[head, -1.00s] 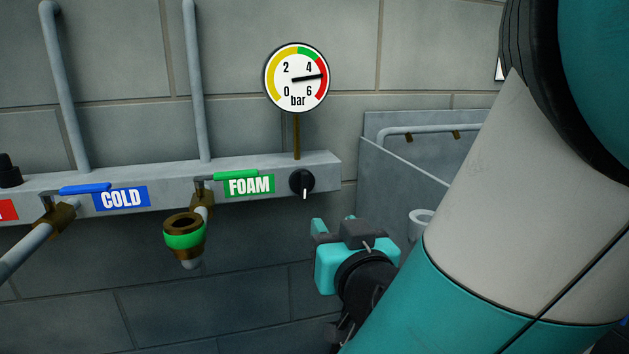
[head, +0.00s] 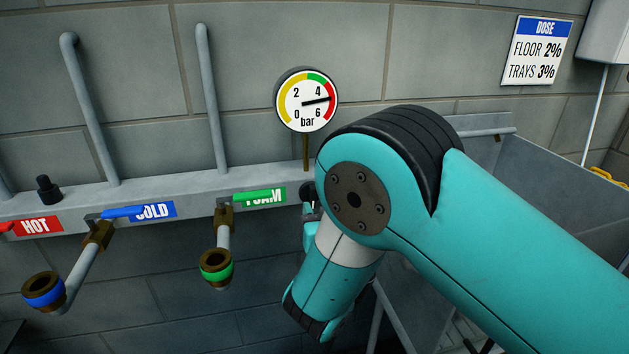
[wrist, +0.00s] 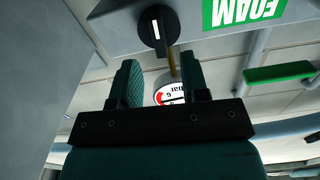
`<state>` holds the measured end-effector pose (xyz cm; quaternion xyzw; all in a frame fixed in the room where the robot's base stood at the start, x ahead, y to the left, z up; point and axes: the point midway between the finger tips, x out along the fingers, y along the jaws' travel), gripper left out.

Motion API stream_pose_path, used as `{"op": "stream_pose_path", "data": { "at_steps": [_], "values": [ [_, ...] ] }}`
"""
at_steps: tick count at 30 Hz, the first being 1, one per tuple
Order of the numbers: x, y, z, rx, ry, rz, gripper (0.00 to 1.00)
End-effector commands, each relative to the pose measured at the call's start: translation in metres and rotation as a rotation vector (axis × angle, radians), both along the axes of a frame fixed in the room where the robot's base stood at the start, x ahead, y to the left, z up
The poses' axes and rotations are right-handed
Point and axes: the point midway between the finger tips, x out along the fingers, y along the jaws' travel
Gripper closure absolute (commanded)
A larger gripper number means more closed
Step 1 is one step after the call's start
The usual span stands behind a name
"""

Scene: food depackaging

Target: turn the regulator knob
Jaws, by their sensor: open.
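The regulator knob (wrist: 158,28) is a black round knob with a white pointer line, on the front of the grey rail. In the wrist view it shows just beyond the fingertips, not between them. In the head view only a dark part of the knob (head: 307,188) shows beside my arm. My gripper (wrist: 158,68) is open and empty, its two teal fingers apart below the knob in the picture. In the head view it is mostly hidden by my arm. The pressure gauge (head: 307,100) has its needle in the red zone, past 4 bar.
The grey rail (head: 180,190) carries the green FOAM lever (head: 232,199), blue COLD lever (head: 123,212) and red HOT label (head: 38,226). A foam outlet with a green ring (head: 217,272) hangs left of my arm. A grey basin (head: 545,160) stands to the right.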

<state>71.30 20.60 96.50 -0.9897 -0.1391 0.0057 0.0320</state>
Motion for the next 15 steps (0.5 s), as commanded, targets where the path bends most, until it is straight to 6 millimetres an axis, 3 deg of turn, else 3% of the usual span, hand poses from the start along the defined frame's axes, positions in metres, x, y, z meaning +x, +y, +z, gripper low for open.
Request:
{"op": "stream_pose_path", "data": {
  "at_steps": [1, 6, 15],
  "values": [
    [0.011, 0.002, 0.007, 0.006, -0.002, -0.003, 0.58],
    [0.033, 0.009, 0.003, 0.003, -0.003, -0.002, 0.58],
    [0.044, 0.013, 0.0, 0.001, -0.003, 0.001, 0.58]
  ]
}}
